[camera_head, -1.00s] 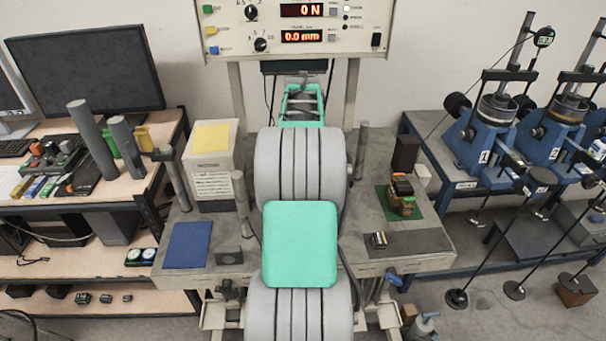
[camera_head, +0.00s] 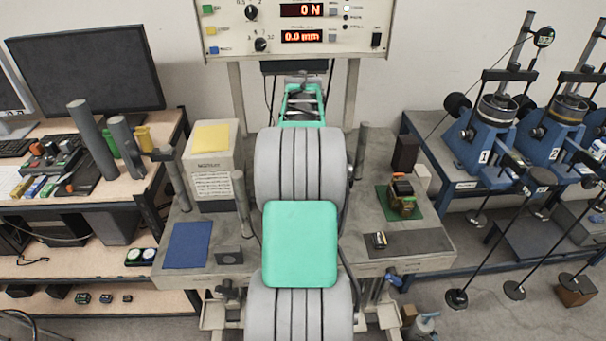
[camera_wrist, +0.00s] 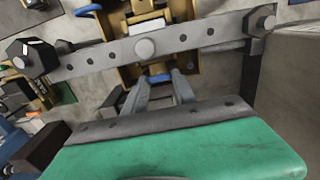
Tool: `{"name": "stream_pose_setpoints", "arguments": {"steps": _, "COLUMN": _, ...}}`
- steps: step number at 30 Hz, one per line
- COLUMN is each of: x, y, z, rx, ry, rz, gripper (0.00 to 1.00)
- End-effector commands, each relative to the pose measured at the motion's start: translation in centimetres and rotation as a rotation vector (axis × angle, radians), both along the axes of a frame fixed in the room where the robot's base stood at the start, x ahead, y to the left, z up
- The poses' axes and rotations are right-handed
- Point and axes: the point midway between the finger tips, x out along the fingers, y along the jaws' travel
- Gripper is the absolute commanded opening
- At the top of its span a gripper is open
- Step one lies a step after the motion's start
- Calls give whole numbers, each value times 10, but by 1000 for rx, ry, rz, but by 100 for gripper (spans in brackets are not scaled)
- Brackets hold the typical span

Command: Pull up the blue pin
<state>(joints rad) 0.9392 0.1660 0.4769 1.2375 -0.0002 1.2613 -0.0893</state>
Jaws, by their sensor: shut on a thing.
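In the wrist view, my gripper (camera_wrist: 161,84) reaches away from its green housing with its two grey fingers close on either side of a small blue piece, which I take to be the blue pin (camera_wrist: 160,78). Only a short blue band of the pin shows between the fingertips. It sits by a yellow bracket (camera_wrist: 129,76), just below a long grey bolted bar (camera_wrist: 108,57). In the head view, my arm runs away from me toward the panel stand, and the fingers and the pin are not clearly visible.
A control panel (camera_head: 290,24) hangs above the grey bench (camera_head: 340,262), reading 0 N and 0.0 mm. Upright posts (camera_head: 361,150) and a box (camera_head: 212,165) flank my arm. A desk with a monitor (camera_head: 87,72) stands left, and blue presses (camera_head: 484,140) stand right.

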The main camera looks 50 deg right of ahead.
Motion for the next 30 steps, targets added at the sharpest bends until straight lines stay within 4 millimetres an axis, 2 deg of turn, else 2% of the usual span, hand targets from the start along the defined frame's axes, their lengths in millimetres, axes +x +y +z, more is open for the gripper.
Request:
{"name": "stream_pose_setpoints", "arguments": {"steps": 3, "x": 0, "y": 0, "z": 2, "rx": -1, "ry": -1, "rz": 0, "gripper": 0}}
{"name": "stream_pose_setpoints", "arguments": {"steps": 8, "x": 0, "y": 0, "z": 18, "rx": -1, "ry": -1, "rz": 0, "gripper": 0}}
{"name": "stream_pose_setpoints", "arguments": {"steps": 15, "x": 1, "y": -1, "z": 19, "rx": -4, "ry": -3, "rz": 0, "gripper": 0}}
{"name": "stream_pose_setpoints", "arguments": {"steps": 16, "x": 1, "y": -1, "z": 19, "rx": -4, "ry": -3, "rz": 0, "gripper": 35}}
{"name": "stream_pose_setpoints", "arguments": {"steps": 23, "x": 0, "y": -1, "z": 17, "rx": -2, "ry": -1, "rz": 0, "gripper": 53}}
{"name": "stream_pose_setpoints", "arguments": {"steps": 30, "x": 0, "y": 0, "z": 17, "rx": -1, "ry": -1, "rz": 0, "gripper": 55}}
